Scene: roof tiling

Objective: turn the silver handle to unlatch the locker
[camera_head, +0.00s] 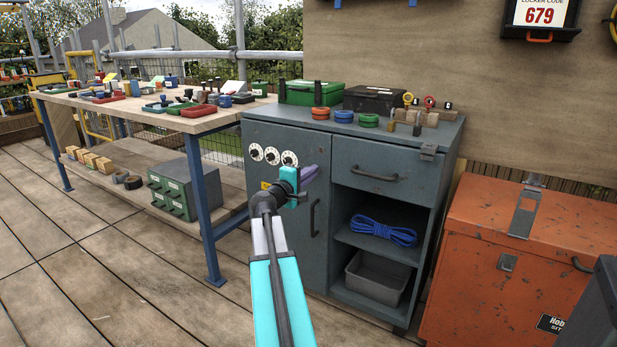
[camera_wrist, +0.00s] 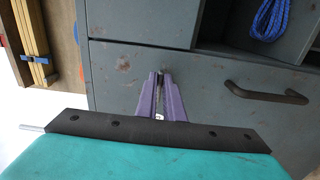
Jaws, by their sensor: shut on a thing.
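The locker is a blue-grey metal cabinet (camera_head: 390,212) with a door on its left side. My gripper (camera_head: 308,173) is at the upper part of the door, below and right of three white dials (camera_head: 272,156). In the wrist view, my gripper's purple fingers (camera_wrist: 160,84) are shut on a narrow silver-grey piece (camera_wrist: 159,88), which appears to be the silver handle. The fingers hide most of it, so its angle cannot be told. The dark door pull (camera_head: 313,217) is below my gripper, and it also shows in the wrist view (camera_wrist: 266,95). The door looks closed.
A drawer (camera_head: 375,165) and open shelves with blue rope (camera_head: 383,231) and a grey bin (camera_head: 377,278) are right of the door. A workbench (camera_head: 212,120) is at left and an orange chest (camera_head: 515,265) at right. Decking (camera_head: 110,265) is clear at front left.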

